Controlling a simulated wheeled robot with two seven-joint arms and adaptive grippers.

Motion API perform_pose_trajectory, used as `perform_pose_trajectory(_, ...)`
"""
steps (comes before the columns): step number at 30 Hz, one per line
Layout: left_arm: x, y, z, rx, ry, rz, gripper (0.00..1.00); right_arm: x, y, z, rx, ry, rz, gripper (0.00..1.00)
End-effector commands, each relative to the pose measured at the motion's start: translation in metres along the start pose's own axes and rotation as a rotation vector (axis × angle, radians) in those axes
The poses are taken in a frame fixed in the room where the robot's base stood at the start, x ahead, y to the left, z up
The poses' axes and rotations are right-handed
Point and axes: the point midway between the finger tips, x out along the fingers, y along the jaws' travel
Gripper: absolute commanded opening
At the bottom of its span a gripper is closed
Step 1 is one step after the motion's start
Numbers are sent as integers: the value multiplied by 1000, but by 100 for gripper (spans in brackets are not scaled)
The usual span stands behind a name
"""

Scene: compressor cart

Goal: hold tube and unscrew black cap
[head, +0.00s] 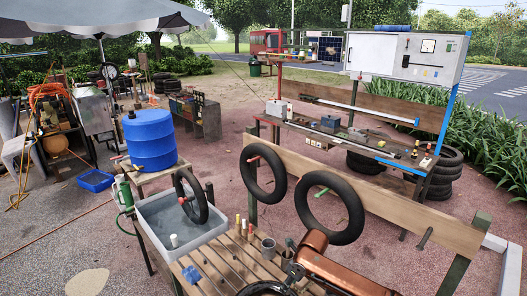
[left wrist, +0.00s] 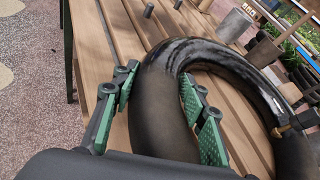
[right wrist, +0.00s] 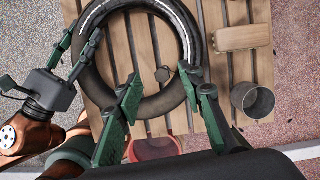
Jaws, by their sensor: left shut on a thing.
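A black tube (left wrist: 160,120) lies over the slatted wooden table; in the right wrist view it is a large ring (right wrist: 92,80), and in the head view only its top edge (head: 262,287) shows at the bottom. My left gripper (left wrist: 155,82) is shut on the tube, one green-padded finger on each side. In the right wrist view my left gripper (right wrist: 78,58) is on the ring's left side. A small dark round piece, apparently the black cap (right wrist: 162,74), shows inside the ring. My right gripper (right wrist: 160,82) is open, its fingers apart on either side of the cap in the picture; contact cannot be told.
A grey water tub (head: 158,222) with another tube (head: 190,195) is at the table's far left. Two tubes (head: 333,216) hang on a wooden rail behind.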

Motion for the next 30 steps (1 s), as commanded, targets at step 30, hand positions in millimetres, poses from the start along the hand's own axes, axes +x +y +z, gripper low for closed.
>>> perform_pose_trajectory(30,0,5,-9,6,12,7,6,-20,4,-5,1507,5,5,30)
